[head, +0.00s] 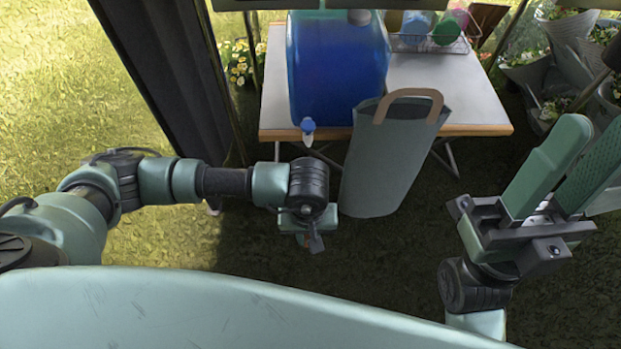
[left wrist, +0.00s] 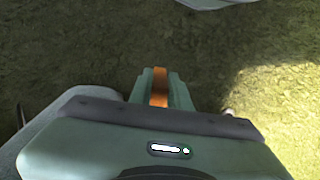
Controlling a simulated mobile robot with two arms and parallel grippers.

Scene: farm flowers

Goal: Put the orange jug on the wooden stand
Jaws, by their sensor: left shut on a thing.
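My left gripper (head: 303,238) points down in front of the table, below the wrist. It is shut on a narrow orange thing (left wrist: 160,88), seen between the two fingers in the left wrist view. This appears to be part of the orange jug, but most of it is hidden by the gripper, so its full shape and tilt cannot be told. My right gripper (head: 583,150) is raised at the right, its fingers apart with nothing between them. I cannot make out a wooden stand in either view.
A table (head: 450,95) with a wooden edge holds a blue water container (head: 335,70) with a tap and a rack with coloured cups (head: 445,30). A grey-green bag (head: 390,165) stands before it, close to my left gripper. Flower pots (head: 530,70) are at right. Grass lies open at left.

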